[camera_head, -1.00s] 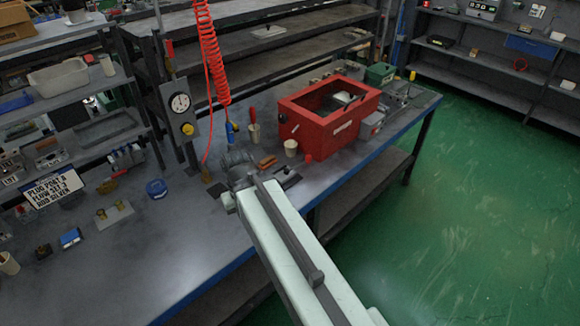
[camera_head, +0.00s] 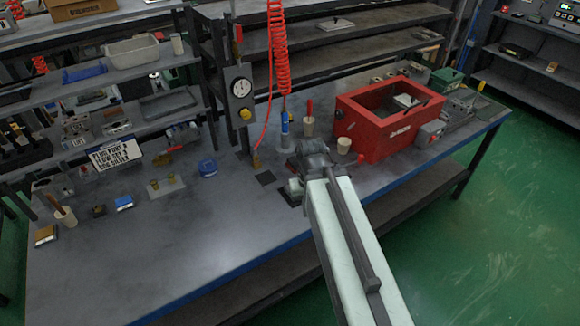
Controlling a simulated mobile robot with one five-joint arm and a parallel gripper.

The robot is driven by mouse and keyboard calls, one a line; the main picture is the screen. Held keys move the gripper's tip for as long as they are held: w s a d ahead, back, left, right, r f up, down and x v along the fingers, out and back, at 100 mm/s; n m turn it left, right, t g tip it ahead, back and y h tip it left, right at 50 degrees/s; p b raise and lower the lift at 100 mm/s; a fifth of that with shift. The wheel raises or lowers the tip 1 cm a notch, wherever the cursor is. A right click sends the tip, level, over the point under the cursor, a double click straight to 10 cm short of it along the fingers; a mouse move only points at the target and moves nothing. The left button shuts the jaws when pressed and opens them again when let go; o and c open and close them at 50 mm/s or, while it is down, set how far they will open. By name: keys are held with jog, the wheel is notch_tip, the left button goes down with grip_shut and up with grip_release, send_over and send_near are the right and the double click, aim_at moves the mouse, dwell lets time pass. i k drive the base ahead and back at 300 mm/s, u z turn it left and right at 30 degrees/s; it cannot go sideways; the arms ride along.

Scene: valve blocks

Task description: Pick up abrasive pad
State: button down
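I cannot clearly pick out the abrasive pad. My arm reaches from the lower right over the workbench (camera_head: 220,245). My gripper (camera_head: 312,150) is at its far end, dark and small, above the bench left of the red box. Its fingers cannot be made out, so I cannot tell whether it is open or shut, or holds anything. The bench directly behind it is hidden. A small flat dark square (camera_head: 265,178) lies left of the gripper. A small brown-orange block (camera_head: 46,235) lies at the bench's far left; what it is I cannot tell.
An open red box (camera_head: 388,120) stands right of the gripper. Cups (camera_head: 343,146) stand close to the gripper. A red coiled hose (camera_head: 277,60) hangs behind it, beside a gauge panel (camera_head: 240,92). A blue round item (camera_head: 208,168) lies left. The bench's front left is clear.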

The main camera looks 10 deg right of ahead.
aim_at(292, 162)
jog(key=z, duration=0.45)
jog(key=k, duration=1.35)
jog(key=z, duration=0.25)
jog(key=i, duration=0.6)
jog(key=u, duration=0.75)
jog(key=i, duration=1.25)
jog(key=u, duration=1.6)
